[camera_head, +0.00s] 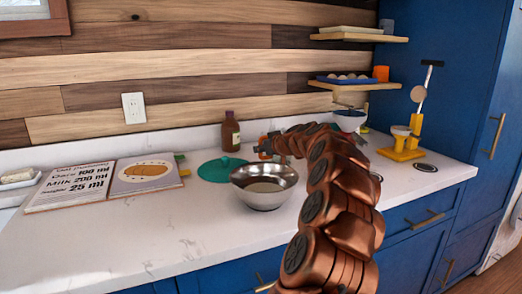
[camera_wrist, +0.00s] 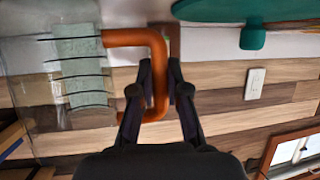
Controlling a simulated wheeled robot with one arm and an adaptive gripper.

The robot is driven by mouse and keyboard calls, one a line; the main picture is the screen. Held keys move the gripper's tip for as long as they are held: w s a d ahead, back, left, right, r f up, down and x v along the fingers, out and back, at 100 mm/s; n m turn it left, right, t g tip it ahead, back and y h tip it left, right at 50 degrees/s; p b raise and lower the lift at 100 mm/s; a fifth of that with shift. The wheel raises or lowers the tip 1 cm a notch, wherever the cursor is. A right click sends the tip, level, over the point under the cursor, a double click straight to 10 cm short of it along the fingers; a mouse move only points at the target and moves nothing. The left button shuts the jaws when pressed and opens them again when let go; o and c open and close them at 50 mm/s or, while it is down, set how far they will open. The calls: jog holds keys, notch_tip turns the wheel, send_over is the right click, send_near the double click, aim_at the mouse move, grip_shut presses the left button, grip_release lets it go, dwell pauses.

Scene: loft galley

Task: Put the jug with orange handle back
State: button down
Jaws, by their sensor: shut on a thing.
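The jug (camera_wrist: 80,75) is clear, with dark measuring lines on a pale strip and an orange handle (camera_wrist: 128,38). It fills the left of the wrist view, which shows the scene upside down. My gripper (camera_wrist: 160,75) is shut on the upright part of the handle, one finger on each side. In the head view my gripper (camera_head: 265,149) is behind the metal bowl, near the wall. A bit of orange (camera_head: 263,140) shows beside it there. My arm hides most of the jug in that view, and I cannot tell its height above the counter.
A steel bowl (camera_head: 263,199) with pale contents stands before my gripper. A teal lid (camera_head: 213,171), a brown bottle (camera_head: 230,132) and an open recipe book (camera_head: 105,184) are left. Wall shelves (camera_head: 352,86) and a yellow stand (camera_head: 401,154) are right. The front-left counter is clear.

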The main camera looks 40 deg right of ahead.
jog(key=c, duration=1.2)
grip_release()
jog(key=shift+o, duration=0.2)
jog(key=shift+r, duration=0.1)
jog(key=shift+s+r+p, duration=0.1)
jog(key=shift+r+p, duration=0.05)
jog(key=shift+p, duration=0.25)
jog(key=v, duration=1.1)
jog(key=shift+s+b, duration=0.4)
jog(key=shift+a+r, duration=0.1)
jog(key=shift+a, duration=0.05)
